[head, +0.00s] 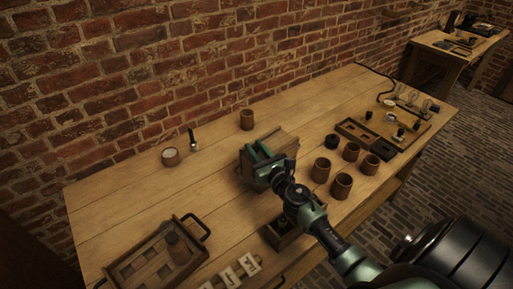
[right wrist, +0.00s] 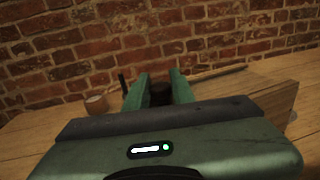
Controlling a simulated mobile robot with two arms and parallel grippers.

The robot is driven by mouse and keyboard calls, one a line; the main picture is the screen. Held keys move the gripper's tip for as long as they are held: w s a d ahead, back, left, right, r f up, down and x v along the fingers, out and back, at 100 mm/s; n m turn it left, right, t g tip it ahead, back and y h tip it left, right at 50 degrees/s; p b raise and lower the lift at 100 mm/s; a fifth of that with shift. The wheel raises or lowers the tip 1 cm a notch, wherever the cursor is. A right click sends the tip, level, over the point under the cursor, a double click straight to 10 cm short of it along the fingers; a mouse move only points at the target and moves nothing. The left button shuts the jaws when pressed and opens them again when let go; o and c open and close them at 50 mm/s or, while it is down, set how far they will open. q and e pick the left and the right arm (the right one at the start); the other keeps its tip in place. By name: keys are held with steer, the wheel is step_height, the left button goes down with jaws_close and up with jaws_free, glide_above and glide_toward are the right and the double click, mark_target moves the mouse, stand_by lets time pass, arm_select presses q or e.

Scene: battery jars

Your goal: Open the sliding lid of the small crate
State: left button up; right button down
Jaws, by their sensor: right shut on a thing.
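The small crate (head: 284,143) is a plain wooden box in the middle of the table. Its wood also shows at the right in the right wrist view (right wrist: 278,103). My right gripper (head: 256,151) is over the crate's left side, its green fingers a little apart and shut on the lid, whose gripped part is mostly hidden. In the right wrist view the fingers (right wrist: 158,88) point away toward the wall, with a dark brown shape between them. I cannot tell how far the lid is open. My left gripper is not in view.
A white-topped jar (head: 171,157) is at the left. A handled tray (head: 130,270) lies at the front left. The table between the tray and crate is clear.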

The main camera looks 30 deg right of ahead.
steer(key=s+a, duration=0.3)
steer(key=a, duration=1.4)
steer(key=shift+p, duration=0.35)
steer(key=shift+a, duration=0.1)
steer(key=c, duration=1.2)
jaws_free()
steer(key=s, duration=0.2)
steer(key=s+b, duration=0.1)
steer(key=s, duration=0.4)
steer(key=shift+s+a+b, duration=0.35)
steer(key=shift+s, duration=0.05)
